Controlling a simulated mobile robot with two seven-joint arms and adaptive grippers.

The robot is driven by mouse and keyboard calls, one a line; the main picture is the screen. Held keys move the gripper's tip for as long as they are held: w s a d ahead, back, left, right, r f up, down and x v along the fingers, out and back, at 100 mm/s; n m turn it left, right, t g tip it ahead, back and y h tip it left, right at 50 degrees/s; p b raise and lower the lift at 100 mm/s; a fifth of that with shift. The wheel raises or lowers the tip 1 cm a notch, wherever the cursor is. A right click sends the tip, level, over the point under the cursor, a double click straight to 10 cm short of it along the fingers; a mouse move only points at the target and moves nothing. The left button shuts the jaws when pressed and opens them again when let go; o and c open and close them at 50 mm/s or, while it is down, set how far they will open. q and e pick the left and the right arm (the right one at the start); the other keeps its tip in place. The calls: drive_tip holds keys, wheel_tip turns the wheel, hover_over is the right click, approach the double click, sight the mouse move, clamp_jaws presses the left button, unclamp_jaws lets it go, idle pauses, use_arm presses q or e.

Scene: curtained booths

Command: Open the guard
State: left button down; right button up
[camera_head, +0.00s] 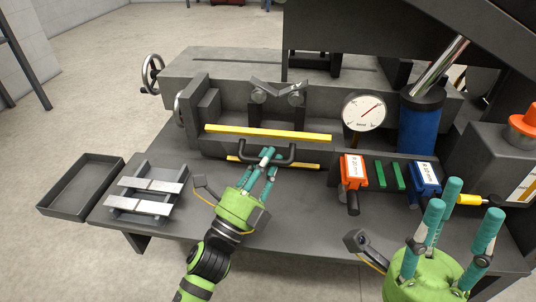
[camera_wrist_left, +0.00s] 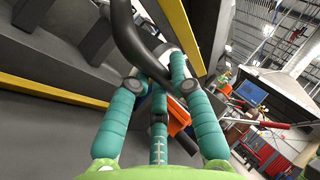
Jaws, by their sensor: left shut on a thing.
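The guard shows in the head view as a low panel at the front of the grey machine, with a long yellow strip (camera_head: 285,136) along its top. A dark U-shaped handle (camera_head: 291,152) stands out from its front. My left gripper (camera_head: 268,158) is shut on the handle near its middle. In the left wrist view the dark curved handle (camera_wrist_left: 128,35) runs between the teal fingers, which partly hide it. My right gripper (camera_head: 455,215) is open and empty at the lower right, apart from the guard.
A round dial gauge (camera_head: 363,112) and a blue cylinder (camera_head: 418,125) stand right of the guard. Red (camera_head: 352,170) and blue (camera_head: 425,178) handled blocks sit on the bench. Metal bars (camera_head: 147,186) and an empty dark tray (camera_head: 80,187) lie left. A red-orange button (camera_head: 525,122) is far right.

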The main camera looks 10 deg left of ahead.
use_arm(q)
drive_tip(key=shift+s+f, duration=0.5)
drive_tip(key=c, duration=1.1)
unclamp_jaws()
drive_tip(key=shift+f, duration=0.1)
drive_tip(key=v, duration=1.2)
